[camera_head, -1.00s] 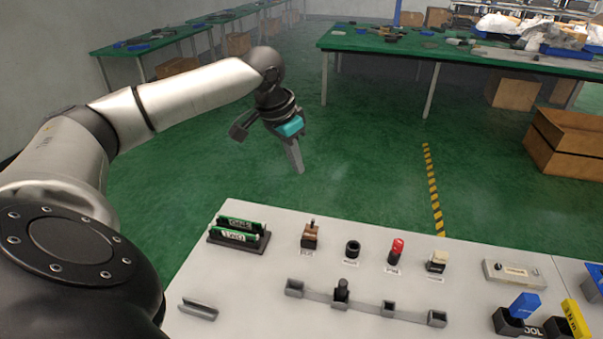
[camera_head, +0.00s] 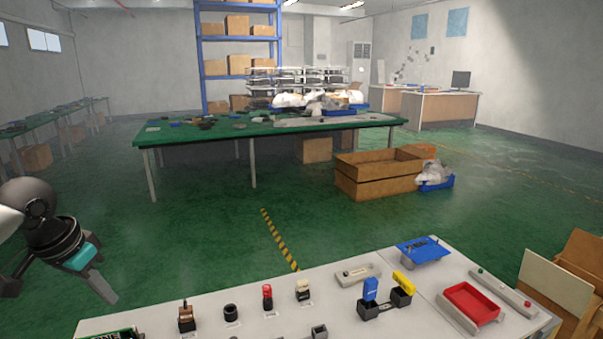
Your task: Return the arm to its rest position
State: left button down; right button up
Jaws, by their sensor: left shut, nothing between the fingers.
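On the bench stand a brown-based lever fixture (camera_head: 186,318), a black ring (camera_head: 231,313), a red-topped knob (camera_head: 267,295) and a cream switch (camera_head: 303,290). My right gripper is not in view.
A blue and a yellow lever (camera_head: 403,284) stand in black holders. A red tray (camera_head: 472,302) and a blue plate (camera_head: 424,250) lie farther right. A green table (camera_head: 270,128) and a wooden crate (camera_head: 377,177) stand beyond open floor.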

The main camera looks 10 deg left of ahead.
pick_arm(q)
jog(key=s+d+f+m, duration=0.2)
jog(key=d+f+m, duration=0.1)
jog(key=d+f, duration=0.9)
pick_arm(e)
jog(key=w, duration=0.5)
pick_arm(q)
jog(key=s+d+f+h, duration=0.1)
jog(key=s+d+f, duration=0.6)
jog(key=s+d, duration=0.65)
jog(key=s+a+n+y, duration=0.1)
jog(key=s+n, duration=0.2)
jog(key=s, duration=0.2)
jog(key=s+f+g+b, duration=0.1)
jog(key=s+f+b, duration=0.1)
jog(key=f, duration=1.3)
jog(key=s+f+b, duration=0.1)
jog(key=f+b, duration=0.1)
jog(key=f, duration=1.2)
jog(key=s+a+f+g+b, duration=0.1)
jog(key=s+a+f+b, duration=0.1)
jog(key=s+f, duration=1.1)
jog(key=shift+s+a+f+m+b, duration=0.35)
jog(key=shift+s+a+m, duration=0.05)
jog(key=shift+s+a, duration=0.25)
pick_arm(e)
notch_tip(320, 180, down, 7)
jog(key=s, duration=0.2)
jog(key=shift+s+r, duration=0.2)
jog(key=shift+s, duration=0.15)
